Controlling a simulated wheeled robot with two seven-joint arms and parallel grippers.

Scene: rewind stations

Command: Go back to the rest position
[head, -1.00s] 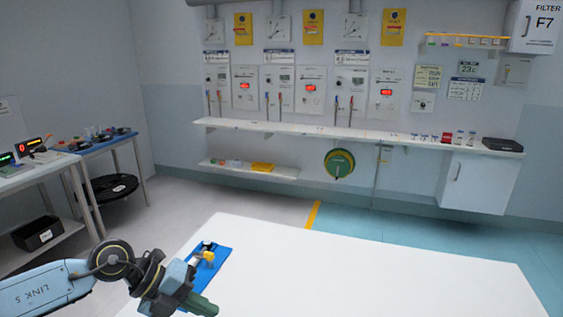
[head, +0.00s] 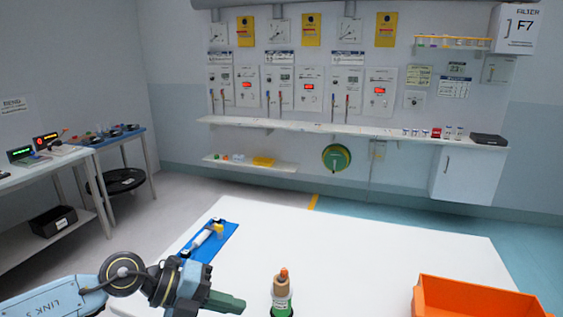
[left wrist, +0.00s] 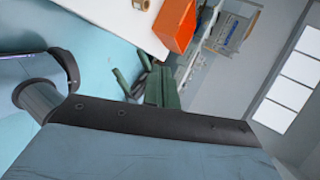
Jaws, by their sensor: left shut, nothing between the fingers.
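My left gripper (head: 228,303) is shut and empty, with green fingers pointing right, over the near left part of the white table (head: 345,240) in the head view. In the left wrist view, green gripper parts show near the middle, with the table edge and the orange bin (left wrist: 176,24) beyond them.
A blue mat (head: 226,249) with a white and yellow item lies on the table's left. A bottle with an orange tip (head: 282,298) stands right of my gripper, near the front. The orange bin (head: 470,299) is at front right. The table's middle is clear.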

